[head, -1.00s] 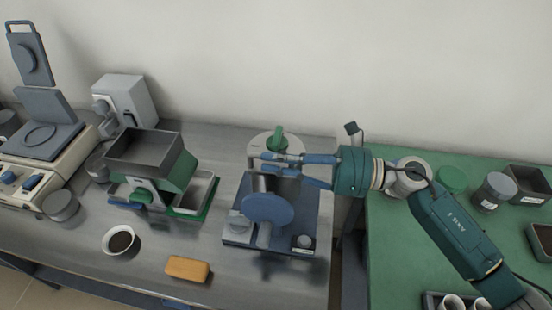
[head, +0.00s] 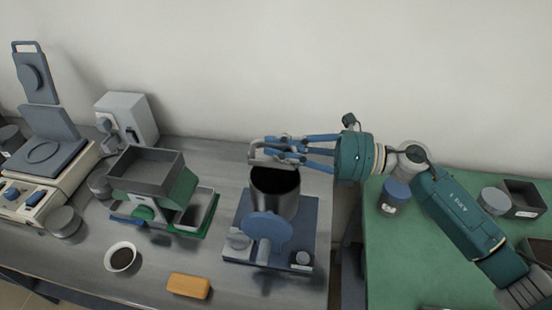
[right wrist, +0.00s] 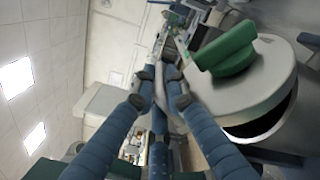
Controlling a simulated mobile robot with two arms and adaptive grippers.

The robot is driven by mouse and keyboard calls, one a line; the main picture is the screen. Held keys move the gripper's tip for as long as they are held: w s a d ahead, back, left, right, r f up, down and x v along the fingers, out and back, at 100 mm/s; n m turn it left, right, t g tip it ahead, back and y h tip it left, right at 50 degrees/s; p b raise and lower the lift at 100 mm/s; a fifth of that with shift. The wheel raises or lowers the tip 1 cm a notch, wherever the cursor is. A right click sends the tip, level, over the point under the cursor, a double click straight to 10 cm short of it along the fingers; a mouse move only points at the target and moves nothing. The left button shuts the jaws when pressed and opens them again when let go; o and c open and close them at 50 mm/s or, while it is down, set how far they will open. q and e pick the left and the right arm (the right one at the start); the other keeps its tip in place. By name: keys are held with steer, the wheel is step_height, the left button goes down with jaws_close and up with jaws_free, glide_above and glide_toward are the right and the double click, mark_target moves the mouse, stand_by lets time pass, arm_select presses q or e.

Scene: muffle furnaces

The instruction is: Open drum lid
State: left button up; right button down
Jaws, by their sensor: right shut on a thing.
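The drum (head: 274,205) is a grey metal cylinder on a blue stand in the head view, its round mouth open and dark inside. The pale drum lid shows in the right wrist view (right wrist: 265,88) with a green handle (right wrist: 232,50), raised and tilted off the dark mouth. In the head view only a pale grey edge (head: 259,158) shows at the drum's top; the green handle is hidden there. My right gripper (head: 270,147) is at that edge, its blue fingers shut on part of the lid. Exactly where they grip is hard to tell. My left gripper is not in view.
A blue disc (head: 267,226) stands before the drum. A hopper (head: 150,175) on a green tray, a white bowl (head: 120,257) and an orange block (head: 188,286) are to the left.

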steer(key=w+r+m, duration=0.1)
steer(key=w+m, duration=0.1)
steer(key=w+d+m, duration=0.1)
steer(key=w, duration=0.1)
steer(key=w+r+m, duration=0.1)
steer(key=w+m, duration=0.1)
steer(key=shift+w+d+r+m, duration=0.15)
steer(key=shift+d+r+m, duration=0.05)
steer(key=shift+r+m, duration=0.15)
steer(key=w+d+f+m+b, duration=0.1)
steer(key=w+f+m+b, duration=0.1)
steer(key=w+m, duration=0.6)
steer(key=shift+w+d+b, duration=0.35)
steer(key=shift+w+b, duration=0.1)
steer(key=shift+b, duration=0.15)
steer(key=shift+f, duration=0.1)
